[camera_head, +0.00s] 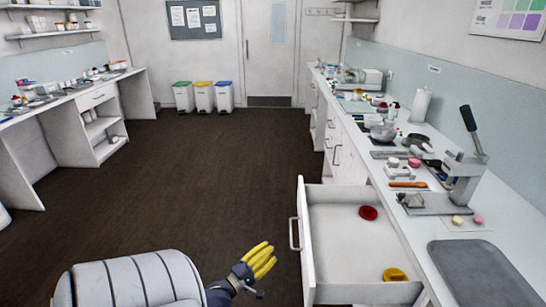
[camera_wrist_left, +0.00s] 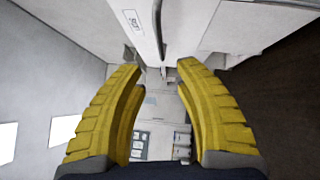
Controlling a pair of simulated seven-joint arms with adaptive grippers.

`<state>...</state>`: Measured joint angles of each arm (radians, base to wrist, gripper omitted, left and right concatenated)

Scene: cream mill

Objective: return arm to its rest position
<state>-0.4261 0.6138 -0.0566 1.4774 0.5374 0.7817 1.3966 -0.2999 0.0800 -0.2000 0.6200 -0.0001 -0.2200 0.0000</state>
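My left gripper (camera_head: 264,258) has yellow ribbed fingers and is at the bottom middle of the head view. It is over the dark floor, left of the open drawer, and looks apart from it. In the left wrist view its two fingers (camera_wrist_left: 159,66) are spread with nothing between them. My white left arm comes in from the bottom left. My right gripper is in neither view.
An open white drawer (camera_head: 335,220) juts out at the right, with a handle (camera_head: 294,234) on its front. It holds a red disc (camera_head: 368,213) and a yellow disc (camera_head: 394,275). A lever press (camera_head: 466,165) stands on the crowded right counter. The middle floor (camera_head: 190,175) is clear.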

